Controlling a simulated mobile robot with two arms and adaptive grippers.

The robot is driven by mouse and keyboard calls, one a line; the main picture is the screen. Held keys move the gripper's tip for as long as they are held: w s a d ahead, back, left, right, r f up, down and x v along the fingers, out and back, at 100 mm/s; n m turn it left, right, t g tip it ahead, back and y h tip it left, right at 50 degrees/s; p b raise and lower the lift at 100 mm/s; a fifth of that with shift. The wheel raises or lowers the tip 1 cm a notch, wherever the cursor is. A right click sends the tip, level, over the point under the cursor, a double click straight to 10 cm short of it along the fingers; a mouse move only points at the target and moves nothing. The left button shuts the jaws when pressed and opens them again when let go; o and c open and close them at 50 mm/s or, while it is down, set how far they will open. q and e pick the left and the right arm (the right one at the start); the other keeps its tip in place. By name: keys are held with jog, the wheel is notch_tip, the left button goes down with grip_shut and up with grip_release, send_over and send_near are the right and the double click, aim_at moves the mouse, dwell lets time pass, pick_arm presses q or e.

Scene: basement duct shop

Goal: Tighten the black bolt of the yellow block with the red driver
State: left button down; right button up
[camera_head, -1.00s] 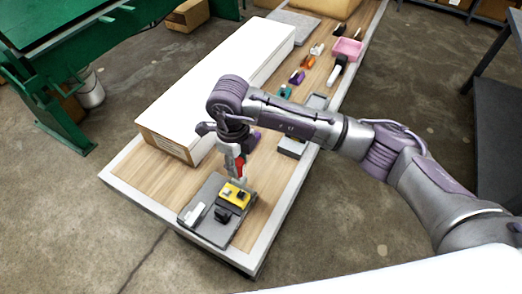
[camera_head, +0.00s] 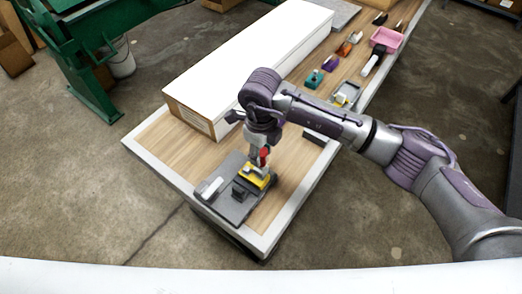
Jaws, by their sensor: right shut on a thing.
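The yellow block (camera_head: 253,178) sits on a dark grey plate (camera_head: 231,206) at the near end of the wooden bench. My right gripper (camera_head: 263,146) points down above the block and is shut on the red driver (camera_head: 264,155). The driver is about upright, with its lower end at the top of the yellow block. I cannot tell whether its tip touches the black bolt, which is hard to make out beneath it. My left gripper is out of view.
A long white box (camera_head: 245,68) lies along the left of the bench (camera_head: 160,128). A black piece (camera_head: 240,189) and a white piece (camera_head: 212,187) are on the plate. Small coloured parts and a pink tray (camera_head: 387,39) are at the far right. Bare wood shows left of the plate.

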jog(key=shift+b, duration=0.3)
dwell(0.6)
jog(key=shift+f+b, duration=0.9)
jog(key=shift+b, duration=0.1)
dwell(0.4)
jog(key=shift+m, duration=1.7)
jog(key=shift+m, duration=1.8)
